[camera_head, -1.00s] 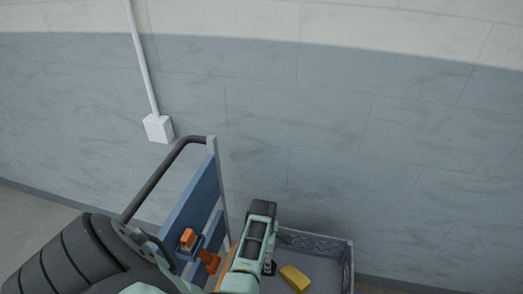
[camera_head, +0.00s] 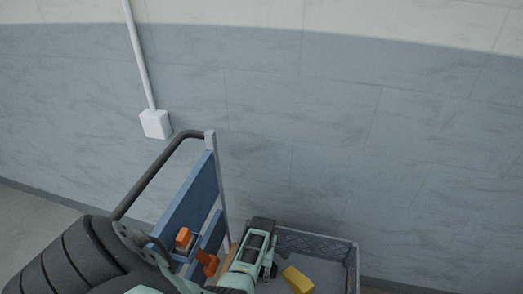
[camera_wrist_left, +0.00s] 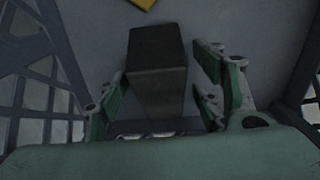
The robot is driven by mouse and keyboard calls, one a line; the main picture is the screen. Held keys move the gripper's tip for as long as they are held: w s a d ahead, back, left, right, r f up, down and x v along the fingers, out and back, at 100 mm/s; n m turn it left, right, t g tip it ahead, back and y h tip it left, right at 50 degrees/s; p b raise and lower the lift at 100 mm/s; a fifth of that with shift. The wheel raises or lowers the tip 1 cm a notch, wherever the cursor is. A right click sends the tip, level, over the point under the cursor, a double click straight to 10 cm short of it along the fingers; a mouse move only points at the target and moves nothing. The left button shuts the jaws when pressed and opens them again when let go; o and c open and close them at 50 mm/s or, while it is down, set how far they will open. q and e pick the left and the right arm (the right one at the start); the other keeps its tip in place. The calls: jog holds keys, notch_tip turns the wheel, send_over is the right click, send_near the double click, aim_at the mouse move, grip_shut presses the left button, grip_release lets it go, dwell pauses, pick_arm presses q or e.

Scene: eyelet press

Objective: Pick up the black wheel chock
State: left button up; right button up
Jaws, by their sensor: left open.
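The black wheel chock (camera_wrist_left: 157,52) shows in the left wrist view as a dark block on the grey floor of a crate (camera_head: 318,240). My left gripper (camera_wrist_left: 163,68) is open, with one green finger on each side of the chock. I cannot tell whether either finger touches it. In the head view the left gripper (camera_head: 266,270) points down into the crate beside its left side, and the chock is hidden there. My right gripper is not in view.
A yellow block (camera_head: 298,280) lies in the crate, right of the gripper. A cart with a blue panel (camera_head: 190,205) and dark handle (camera_head: 160,180) stands left of the crate, with orange parts (camera_head: 183,238) on it. A wall (camera_head: 400,150) stands behind.

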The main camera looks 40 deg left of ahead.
pick_arm(q)
jog(key=shift+c, duration=0.2)
jog(key=c, duration=1.4)
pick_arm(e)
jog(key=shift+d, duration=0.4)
pick_arm(q)
jog(key=shift+r, duration=0.15)
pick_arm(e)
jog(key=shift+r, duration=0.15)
